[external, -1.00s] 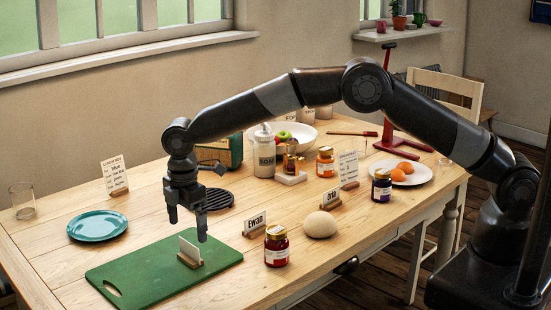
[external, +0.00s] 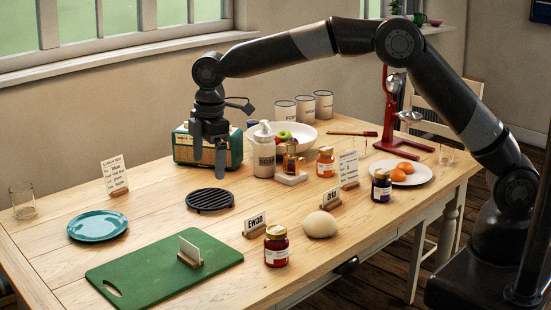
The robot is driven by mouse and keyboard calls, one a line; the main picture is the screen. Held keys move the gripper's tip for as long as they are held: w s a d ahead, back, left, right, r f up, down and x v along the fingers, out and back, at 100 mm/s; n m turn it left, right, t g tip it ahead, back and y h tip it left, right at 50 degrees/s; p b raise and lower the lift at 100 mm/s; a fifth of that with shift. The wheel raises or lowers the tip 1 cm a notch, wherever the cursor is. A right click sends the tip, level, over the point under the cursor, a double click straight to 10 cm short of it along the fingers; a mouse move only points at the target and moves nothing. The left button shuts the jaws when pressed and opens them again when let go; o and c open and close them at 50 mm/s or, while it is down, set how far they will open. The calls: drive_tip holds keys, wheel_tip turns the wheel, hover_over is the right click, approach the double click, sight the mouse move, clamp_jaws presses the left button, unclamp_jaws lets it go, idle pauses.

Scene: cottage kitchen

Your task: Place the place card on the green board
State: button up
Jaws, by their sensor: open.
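The green board (external: 140,272) lies flat on the wooden table at the front left, with a cut-out handle at its near left end. A blank-faced white place card in a wooden holder (external: 190,251) stands upright on the board, in its right half. Two other place cards stand on the table to the right, one reading "Ewan" (external: 255,224) and one whose lettering is hard to read (external: 331,199). My gripper (external: 209,165) is open and empty, pointing down, raised above the table near the black trivet and in front of the radio.
A black round trivet (external: 210,199), a teal plate (external: 97,226) and a green radio (external: 190,148) stand behind the board. A red jar (external: 276,247), a dough ball (external: 320,225) and a soap bottle (external: 264,152) stand to the right.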

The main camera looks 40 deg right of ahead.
drive_tip(key=s+d+r+m+t, duration=0.1)
drive_tip(key=s+d+r+m, duration=0.3)
drive_tip(key=d, duration=0.5)
drive_tip(key=s+d+r+m+t, duration=0.1)
drive_tip(key=s+d+r, duration=0.2)
drive_tip(key=d+r, duration=0.4)
drive_tip(key=s+d+r+m, duration=0.3)
drive_tip(key=s+d+r, duration=0.1)
drive_tip(key=d, duration=0.6)
drive_tip(key=s+d+f+m+t, duration=0.1)
drive_tip(key=s+d+m, duration=0.3)
drive_tip(key=s+d, duration=0.4)
drive_tip(key=s+d+f+m+t, duration=0.2)
drive_tip(key=s+d, duration=0.6)
drive_tip(key=s, duration=0.6)
drive_tip(key=shift+f+m, duration=0.75)
drive_tip(key=shift+m, duration=0.15)
